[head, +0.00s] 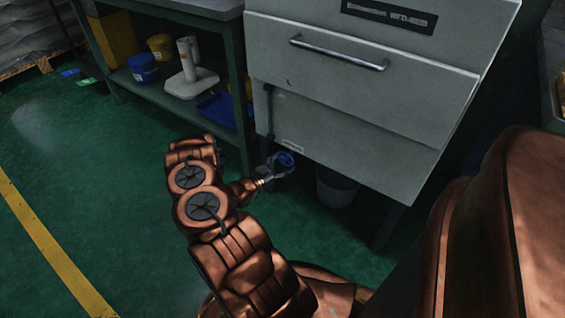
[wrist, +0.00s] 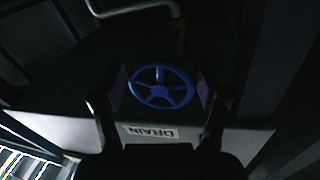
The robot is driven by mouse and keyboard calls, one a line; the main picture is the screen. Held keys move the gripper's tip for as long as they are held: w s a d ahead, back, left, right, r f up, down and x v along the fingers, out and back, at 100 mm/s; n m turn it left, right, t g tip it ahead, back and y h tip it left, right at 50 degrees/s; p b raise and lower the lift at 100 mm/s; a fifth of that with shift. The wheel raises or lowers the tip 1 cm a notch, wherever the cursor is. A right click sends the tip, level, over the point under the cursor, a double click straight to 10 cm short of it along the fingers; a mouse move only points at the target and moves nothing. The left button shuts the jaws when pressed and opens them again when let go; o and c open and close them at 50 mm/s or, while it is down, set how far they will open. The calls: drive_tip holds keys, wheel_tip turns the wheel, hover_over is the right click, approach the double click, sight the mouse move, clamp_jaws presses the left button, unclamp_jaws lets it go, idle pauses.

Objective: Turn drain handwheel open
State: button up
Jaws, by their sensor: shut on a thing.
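The drain handwheel (wrist: 161,88) is a blue spoked wheel in the middle of the wrist view, behind a light plate with a DRAIN label (wrist: 152,132). In the head view the blue wheel (head: 285,160) shows small under the lower edge of the grey machine. My gripper (wrist: 162,92) has one finger on each side of the wheel and is shut on its rim. In the head view my gripper (head: 275,171) reaches the wheel from the left, low down. The exact finger contact is dark and hard to see.
The grey machine (head: 350,95) with a bar handle (head: 338,54) hangs over the wheel. A grey bucket (head: 336,188) stands beneath it to the right. A shelf bench (head: 232,60) with tubs and a blue tray (head: 218,108) stands at left. Green floor (head: 90,180) is clear at left.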

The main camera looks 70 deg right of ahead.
drive_tip(key=shift+w+d+r, duration=0.15)
drive_tip(key=shift+w+r, duration=0.05)
drive_tip(key=shift+w, duration=0.2)
drive_tip(key=o, duration=0.9)
drive_tip(key=shift+s, duration=0.1)
drive_tip(key=shift+f, duration=0.1)
drive_tip(key=shift+v, duration=6.05)
drive_tip(key=shift+s, duration=0.1)
